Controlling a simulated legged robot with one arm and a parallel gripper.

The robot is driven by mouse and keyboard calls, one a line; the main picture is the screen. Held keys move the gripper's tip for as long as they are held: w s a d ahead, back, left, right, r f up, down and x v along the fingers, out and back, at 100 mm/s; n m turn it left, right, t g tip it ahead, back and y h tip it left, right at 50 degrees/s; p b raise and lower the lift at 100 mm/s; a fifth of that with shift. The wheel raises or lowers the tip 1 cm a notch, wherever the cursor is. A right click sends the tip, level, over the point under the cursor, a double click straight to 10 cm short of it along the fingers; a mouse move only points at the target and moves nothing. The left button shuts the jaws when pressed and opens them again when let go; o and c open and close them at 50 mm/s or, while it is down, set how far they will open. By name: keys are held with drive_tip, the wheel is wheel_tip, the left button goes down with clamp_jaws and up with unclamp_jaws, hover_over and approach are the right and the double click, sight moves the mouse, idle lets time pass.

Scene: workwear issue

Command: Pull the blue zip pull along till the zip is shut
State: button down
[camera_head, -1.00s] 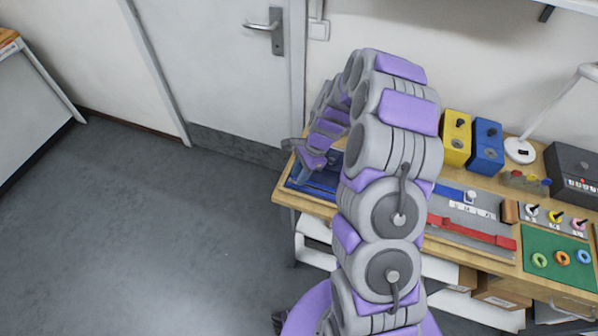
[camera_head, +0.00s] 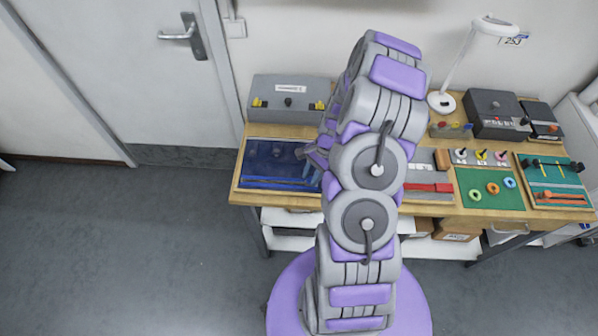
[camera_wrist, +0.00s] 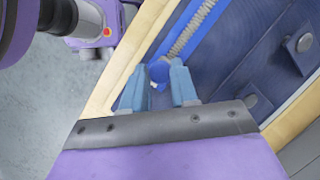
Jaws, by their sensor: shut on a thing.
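The blue zip pull (camera_wrist: 159,72) is between the fingers of my gripper (camera_wrist: 159,66) in the wrist view, and the gripper is shut on it. The grey zip teeth (camera_wrist: 198,27) run up and away from it along a bright blue strip, beside dark blue cloth (camera_wrist: 240,55). The zip nearer the wrist is hidden behind my fingers. In the head view, the blue cloth panel (camera_head: 262,160) lies at the left end of the bench, and my gripper (camera_head: 316,165) is at its right side, partly hidden by my arm.
Round studs (camera_wrist: 304,43) sit on the cloth near the zip. A grey box (camera_head: 290,97) stands behind the panel. A green board with rings (camera_head: 488,190) and a lamp (camera_head: 443,102) are farther right on the wooden bench (camera_head: 300,130). Open floor lies left.

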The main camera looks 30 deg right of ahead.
drive_tip(key=shift+w+d, duration=0.1)
drive_tip(key=shift+d, duration=0.1)
drive_tip(key=c, duration=1.3)
unclamp_jaws()
drive_tip(key=o, duration=0.4)
drive_tip(key=shift+d, duration=0.4)
drive_tip(key=shift+o, duration=0.2)
drive_tip(key=shift+a, duration=0.2)
drive_tip(key=shift+a+r, duration=0.1)
drive_tip(key=shift+r, duration=0.15)
drive_tip(key=s+p+v, duration=0.1)
drive_tip(key=v, duration=1.6)
drive_tip(key=shift+w+d, duration=0.25)
drive_tip(key=shift+w, duration=0.1)
drive_tip(key=shift+d+f, duration=0.15)
